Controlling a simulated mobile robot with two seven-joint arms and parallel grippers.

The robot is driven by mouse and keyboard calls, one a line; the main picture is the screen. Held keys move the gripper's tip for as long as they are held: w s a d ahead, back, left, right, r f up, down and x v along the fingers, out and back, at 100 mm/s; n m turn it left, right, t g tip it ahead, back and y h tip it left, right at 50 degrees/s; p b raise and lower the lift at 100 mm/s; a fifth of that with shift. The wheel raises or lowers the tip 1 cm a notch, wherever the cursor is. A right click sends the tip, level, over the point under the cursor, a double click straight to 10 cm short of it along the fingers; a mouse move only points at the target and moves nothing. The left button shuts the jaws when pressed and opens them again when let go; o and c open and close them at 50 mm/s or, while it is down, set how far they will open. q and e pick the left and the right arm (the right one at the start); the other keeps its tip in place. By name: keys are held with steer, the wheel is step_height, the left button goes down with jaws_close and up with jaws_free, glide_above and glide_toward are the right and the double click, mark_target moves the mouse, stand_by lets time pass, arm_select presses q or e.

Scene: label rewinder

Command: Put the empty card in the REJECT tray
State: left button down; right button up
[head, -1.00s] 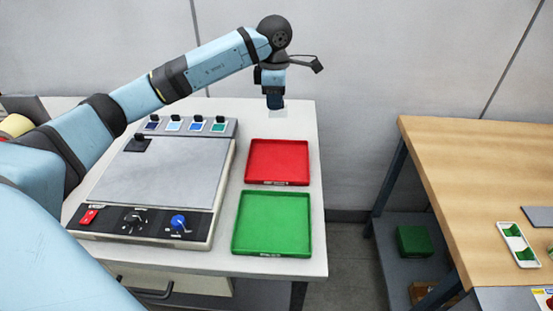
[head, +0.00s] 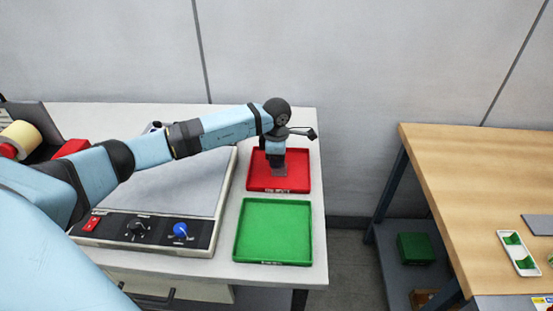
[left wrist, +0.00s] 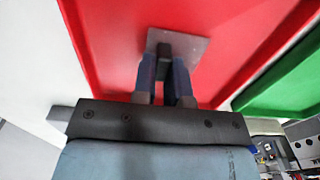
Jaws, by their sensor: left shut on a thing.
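The red tray (head: 299,168) lies on the white table; a small label on its front edge is too small to read. It also fills much of the left wrist view (left wrist: 105,45). My left gripper (head: 277,164) points down over the red tray. Its fingers are shut on a small grey square card (left wrist: 190,47), which shows at the fingertips and also in the head view (head: 281,173). The card is within the tray's outline; I cannot tell whether it touches the floor. My right gripper is not in view.
The green tray (head: 273,230) lies just in front of the red tray and looks empty. A machine with a grey plate (head: 175,190) and a knob panel (head: 140,229) stands to the left. A wooden table (head: 470,190) stands at the right, across a gap.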

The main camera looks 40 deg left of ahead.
arm_select(q)
steer(key=shift+f, duration=0.2)
steer(key=c, duration=1.1)
jaws_free()
steer(key=shift+c, duration=0.2)
steer(key=shift+r, duration=0.1)
step_height(320, 180, up, 12)
steer(key=b, duration=0.1)
steer(key=shift+r, duration=0.1)
